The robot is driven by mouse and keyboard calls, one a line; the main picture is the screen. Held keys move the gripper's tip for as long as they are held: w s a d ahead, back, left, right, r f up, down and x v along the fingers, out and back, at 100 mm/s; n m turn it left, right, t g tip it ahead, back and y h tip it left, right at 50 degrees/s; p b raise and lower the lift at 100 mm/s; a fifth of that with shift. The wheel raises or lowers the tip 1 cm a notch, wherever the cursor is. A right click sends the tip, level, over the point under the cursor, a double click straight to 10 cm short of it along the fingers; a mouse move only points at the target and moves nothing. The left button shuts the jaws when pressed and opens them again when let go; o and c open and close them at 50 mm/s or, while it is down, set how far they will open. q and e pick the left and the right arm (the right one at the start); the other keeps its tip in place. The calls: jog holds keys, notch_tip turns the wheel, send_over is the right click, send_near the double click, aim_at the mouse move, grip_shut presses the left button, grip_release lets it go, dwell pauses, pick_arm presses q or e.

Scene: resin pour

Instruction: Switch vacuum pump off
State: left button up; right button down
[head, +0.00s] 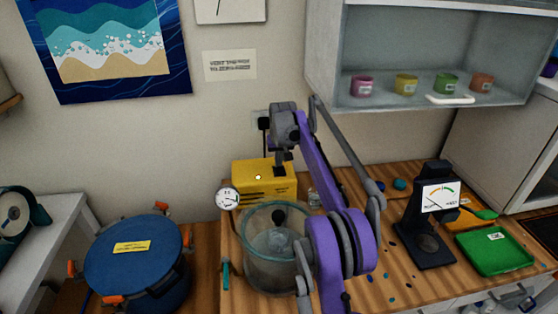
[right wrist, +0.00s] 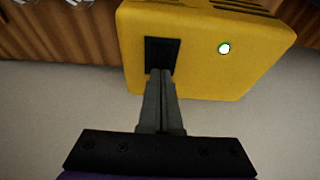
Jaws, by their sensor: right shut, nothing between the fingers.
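The vacuum pump is a yellow box (head: 258,181) on the wooden bench against the wall. In the right wrist view its yellow face (right wrist: 205,60) shows a black switch plate (right wrist: 160,54) and a small lit greenish-white indicator (right wrist: 224,48). My right gripper (head: 281,164) is at the top of the pump, its arm reaching over from the front. In the right wrist view the shut, empty fingers (right wrist: 160,75) point at the black switch plate and overlap its lower part. I cannot tell whether they touch it. The switch's position is hidden. My left gripper is not in view.
A round gauge (head: 228,197) and a clear chamber (head: 270,270) stand in front of the pump. A blue lidded pot (head: 138,265) is at left. A black meter (head: 432,215) and green tray (head: 495,251) are at right. A cabinet (head: 420,107) hangs above right.

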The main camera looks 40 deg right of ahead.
jog(key=shift+f, duration=0.15)
jog(key=shift+w+f, duration=0.1)
jog(key=shift+s+a, duration=0.3)
jog(key=shift+s, duration=0.5)
jog(key=shift+r, duration=0.2)
